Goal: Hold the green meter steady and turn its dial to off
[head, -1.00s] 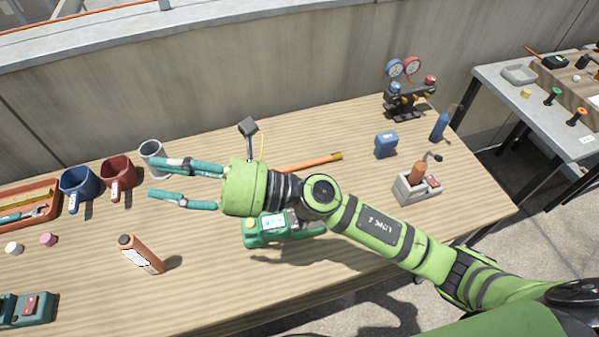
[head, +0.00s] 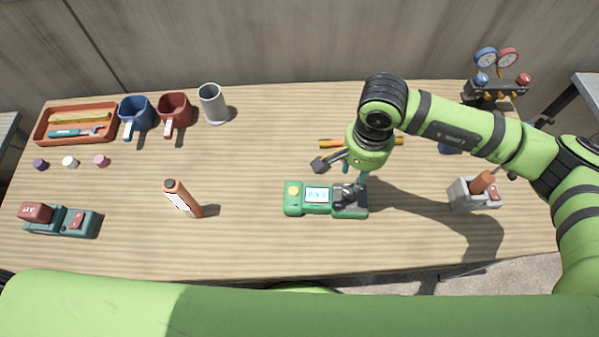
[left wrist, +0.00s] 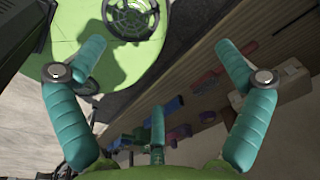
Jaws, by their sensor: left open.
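The green meter (head: 293,208) lies on the wooden table in the head view, with a pale lit screen (head: 317,195), a round yellow knob at its left end and a dark part at its right end. I cannot tell which part is its dial. My right gripper (head: 359,183) points down at the meter's right end, its teal fingers partly hidden by the wrist. Contact and finger opening are unclear. My left gripper (left wrist: 160,55) shows only in the left wrist view, open and empty, with fingers spread wide, away from the meter.
A grey holder (head: 463,196) is right. Mugs, an orange tray (head: 41,128) and a teal device (head: 78,221) are left. My green arm crosses the front.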

